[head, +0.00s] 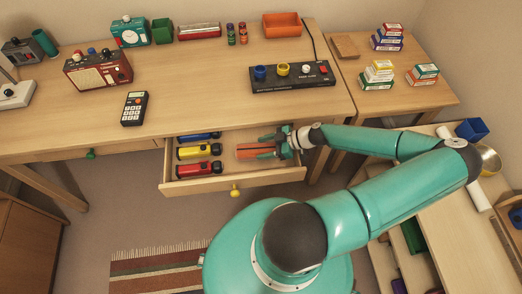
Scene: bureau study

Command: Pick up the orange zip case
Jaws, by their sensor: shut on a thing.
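The orange zip case (246,151) is in the right part of the open desk drawer (235,186). My gripper (264,146) reaches into the drawer from the right and is shut on the case. The fingers cover part of the case. I cannot tell whether the case still touches the drawer floor.
Red (199,168), yellow (198,152) and blue (201,136) flashlights lie in the drawer's left part. A charging station (292,76) stands on the desk above. Small boxes (388,37) stand on the right side table. A striped rug (150,272) lies below.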

